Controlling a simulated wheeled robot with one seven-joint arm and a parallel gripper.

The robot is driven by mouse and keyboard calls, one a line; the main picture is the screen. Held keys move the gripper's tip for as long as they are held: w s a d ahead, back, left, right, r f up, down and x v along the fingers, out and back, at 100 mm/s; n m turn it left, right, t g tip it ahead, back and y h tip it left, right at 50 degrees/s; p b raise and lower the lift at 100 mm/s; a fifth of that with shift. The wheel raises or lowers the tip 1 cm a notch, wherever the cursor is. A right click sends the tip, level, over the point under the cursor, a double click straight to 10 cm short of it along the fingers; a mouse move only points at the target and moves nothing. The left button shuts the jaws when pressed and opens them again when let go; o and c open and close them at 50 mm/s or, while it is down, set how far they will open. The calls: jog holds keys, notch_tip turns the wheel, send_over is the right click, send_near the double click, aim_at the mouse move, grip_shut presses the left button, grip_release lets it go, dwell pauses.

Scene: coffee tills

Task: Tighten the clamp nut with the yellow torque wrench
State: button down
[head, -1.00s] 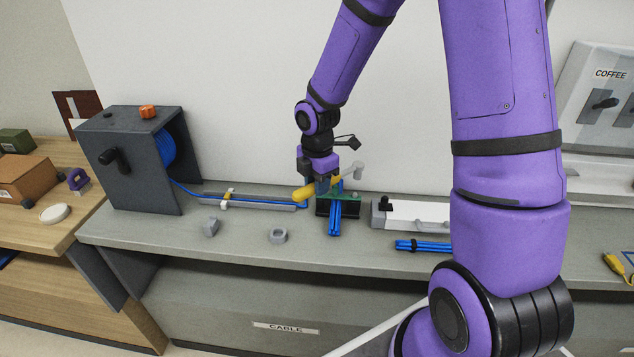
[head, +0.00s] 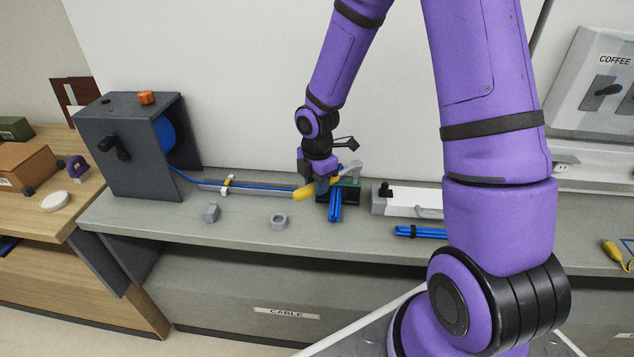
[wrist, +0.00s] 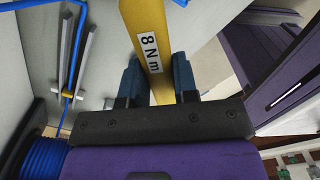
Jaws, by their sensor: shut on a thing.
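The yellow torque wrench (head: 304,194) is at the back of the grey bench, its handle end pointing left. My gripper (head: 321,187) is shut on it. In the wrist view the yellow shaft (wrist: 148,50), marked "8 Nm", runs between the two dark blue fingers (wrist: 155,82). The clamp nut cannot be made out.
A grey cable reel box (head: 135,150) stands at the left, its blue cable (head: 215,186) running along a grey channel. A white-topped unit (head: 400,203) and a blue cable bundle (head: 420,232) lie to the right.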

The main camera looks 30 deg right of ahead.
jog(key=shift+f, duration=1)
dwell(0.3)
jog(key=c, duration=1.4)
grip_release()
jog(key=shift+c, duration=0.2)
grip_shut()
jog(key=shift+r, duration=0.6)
